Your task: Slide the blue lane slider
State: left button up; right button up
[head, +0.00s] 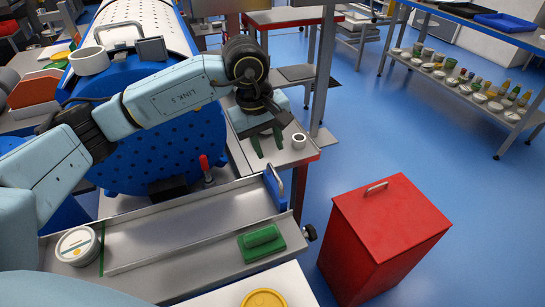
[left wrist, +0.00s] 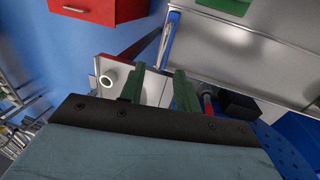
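The blue lane slider (head: 275,188) is an upright blue plate with a grey metal bar handle, at the right end of the long metal lane tray (head: 190,222). In the left wrist view the slider (left wrist: 168,42) and its handle show at top centre. My left gripper (head: 268,143) points down beyond the slider, over a small grey table, apart from it. Its two green fingers are spread with nothing between them; they also show in the left wrist view (left wrist: 158,88). My right gripper is not in view.
A green block (head: 262,240) and a white round tub (head: 77,246) are on the tray. A white ring-shaped piece (head: 298,141) stands beside the left gripper. A red lever (head: 205,168) rises behind the tray. A red bin (head: 385,235) stands to the right on open blue floor.

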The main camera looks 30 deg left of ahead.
pick_arm(q)
jog(key=r, duration=0.5)
jog(key=shift+s+a+r, duration=0.4)
